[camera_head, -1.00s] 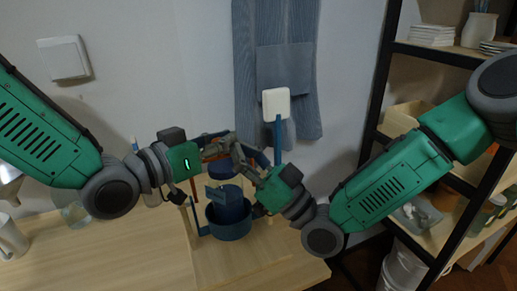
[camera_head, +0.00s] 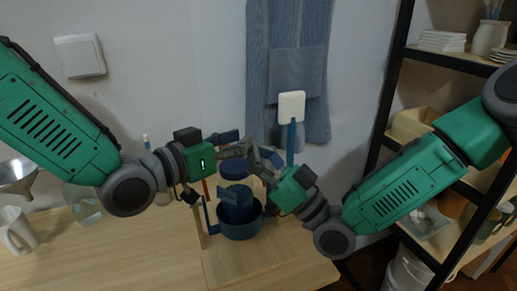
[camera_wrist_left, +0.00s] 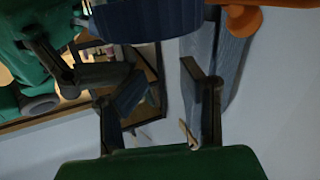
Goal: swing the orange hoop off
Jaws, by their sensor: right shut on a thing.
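An orange rounded piece (camera_wrist_left: 240,18) shows at the top right of the left wrist view; I cannot tell whether it is the orange hoop. No full hoop shows in the head view. My left gripper (camera_head: 238,150) is above the blue pot (camera_head: 240,230); its fingers stand apart in the left wrist view (camera_wrist_left: 152,105), with a blue piece (camera_wrist_left: 130,95) beyond them. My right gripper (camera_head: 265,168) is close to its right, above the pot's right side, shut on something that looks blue. The crossing fingers hide the held part.
A thin orange-brown upright (camera_head: 206,190) stands left of the pot. A wooden table (camera_head: 120,250) has free room at front left. A dark-framed shelf (camera_head: 392,100) stands at right. A grey-blue cloth (camera_head: 297,70) hangs behind.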

